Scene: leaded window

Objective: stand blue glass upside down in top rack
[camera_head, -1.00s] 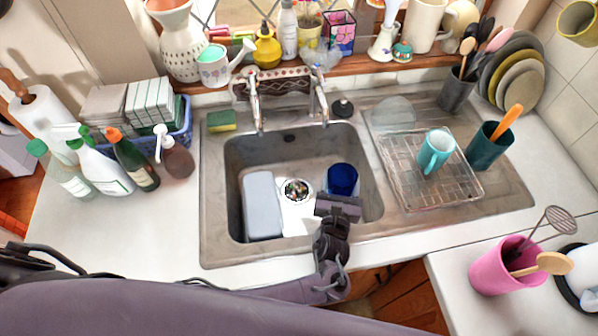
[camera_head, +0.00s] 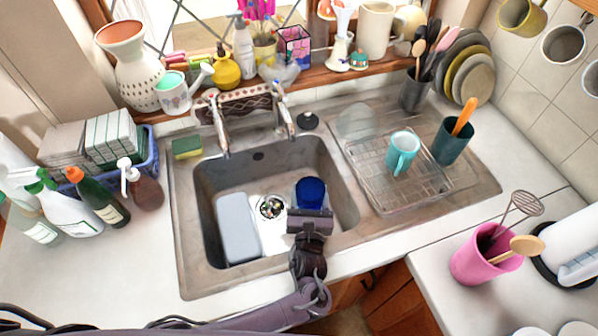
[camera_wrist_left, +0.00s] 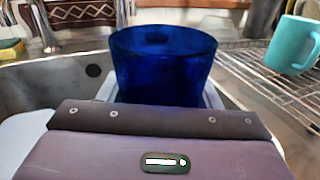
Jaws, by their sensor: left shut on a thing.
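The blue glass (camera_head: 311,191) is in the right part of the sink, over the white mat. It appears upright, with its wider open end up, and it also shows in the left wrist view (camera_wrist_left: 162,65). My left gripper (camera_head: 310,214) is at its near side, shut on the glass. The fingertips are hidden, and the gripper body covers the glass's lower part in the wrist view. A wire rack (camera_head: 375,187) stands on the drainboard to the right, with a turquoise mug (camera_head: 401,152) on it. My right gripper is not in view.
The sink's right wall (camera_head: 340,185) lies between the glass and the rack. A grey basin (camera_head: 238,228) is left in the sink. A teal cup (camera_head: 452,142) with an orange-handled utensil stands right of the rack. The rack's front and left parts are bare.

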